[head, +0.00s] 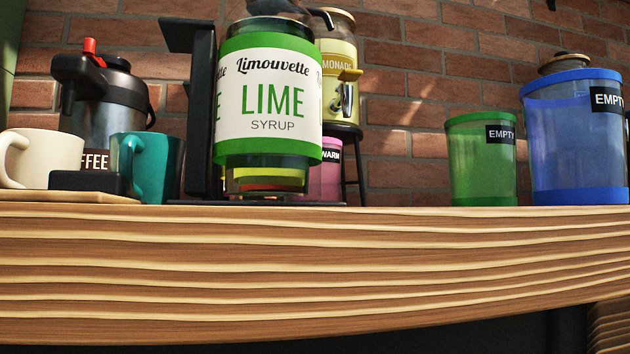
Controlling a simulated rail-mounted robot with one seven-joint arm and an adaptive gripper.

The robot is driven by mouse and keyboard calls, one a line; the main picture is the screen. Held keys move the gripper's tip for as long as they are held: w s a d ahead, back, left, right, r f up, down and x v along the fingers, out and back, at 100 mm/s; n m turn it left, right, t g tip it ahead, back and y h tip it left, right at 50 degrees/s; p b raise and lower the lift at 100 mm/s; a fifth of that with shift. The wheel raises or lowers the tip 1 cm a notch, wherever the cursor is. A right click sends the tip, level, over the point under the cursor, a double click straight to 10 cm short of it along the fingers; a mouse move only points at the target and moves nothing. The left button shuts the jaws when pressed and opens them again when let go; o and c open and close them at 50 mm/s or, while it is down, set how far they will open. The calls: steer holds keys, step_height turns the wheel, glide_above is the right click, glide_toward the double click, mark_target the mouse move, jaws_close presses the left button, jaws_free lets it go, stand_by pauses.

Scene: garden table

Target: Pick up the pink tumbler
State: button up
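The pink tumbler (329,180) stands on the table at the middle of the head view, behind the lime syrup jar (268,100). Only its right part shows, with a dark label that reads "WARM"; the jar hides its left part. My gripper is not in view.
A black stand (203,110) is beside the jar. Left are a coffee pot (110,115), a cream mug (40,160) and a teal mug (158,168). Behind is a lemonade dispenser (340,70). Right are a green container (480,165) and a blue container (570,150). Table (300,270) is clear between.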

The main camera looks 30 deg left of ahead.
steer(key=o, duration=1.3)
